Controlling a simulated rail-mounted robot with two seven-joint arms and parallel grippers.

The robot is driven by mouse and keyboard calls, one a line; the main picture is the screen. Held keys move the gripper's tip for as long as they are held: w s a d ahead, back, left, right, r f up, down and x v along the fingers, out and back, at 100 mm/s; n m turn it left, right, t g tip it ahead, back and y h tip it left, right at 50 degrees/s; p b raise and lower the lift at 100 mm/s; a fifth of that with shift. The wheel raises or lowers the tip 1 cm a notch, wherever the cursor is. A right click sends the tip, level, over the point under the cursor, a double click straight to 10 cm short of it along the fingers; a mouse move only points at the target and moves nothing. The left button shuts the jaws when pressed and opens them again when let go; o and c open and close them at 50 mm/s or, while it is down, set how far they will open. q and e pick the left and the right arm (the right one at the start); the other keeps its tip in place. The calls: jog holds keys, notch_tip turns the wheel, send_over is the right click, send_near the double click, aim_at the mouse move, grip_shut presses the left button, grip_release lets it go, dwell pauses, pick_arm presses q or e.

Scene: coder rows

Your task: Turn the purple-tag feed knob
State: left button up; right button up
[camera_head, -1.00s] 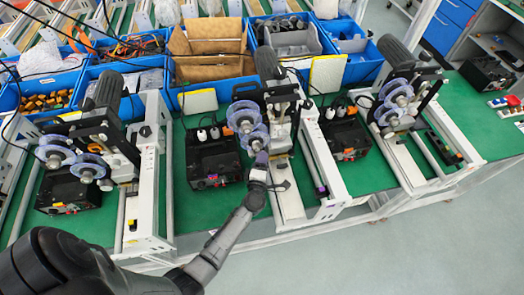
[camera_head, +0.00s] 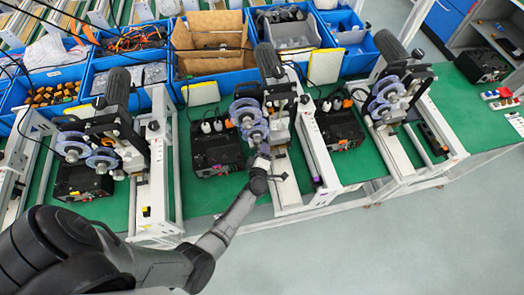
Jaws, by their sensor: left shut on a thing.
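The middle coder machine (camera_head: 279,118) has blue-rimmed discs at its front and a small purple tag (camera_head: 317,182) on its right rail. My left gripper (camera_head: 263,153) reaches up from below to the front of this machine, just under the lower disc. It is shut on a small part there, which I take for the feed knob. The gripper covers nearly all of that part, so how far it is turned cannot be seen. My right gripper is out of view.
Similar machines stand at left (camera_head: 112,140) and right (camera_head: 397,92). A black control box (camera_head: 217,150) sits left of my gripper. Blue bins (camera_head: 212,60) line the back. The green bench (camera_head: 204,196) has a free strip in front of the box.

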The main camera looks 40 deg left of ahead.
pick_arm(q)
jog(key=o, duration=0.9)
jog(key=p+v, duration=0.3)
jog(key=v, duration=0.4)
jog(key=shift+s, duration=0.2)
jog(key=shift+d, duration=0.1)
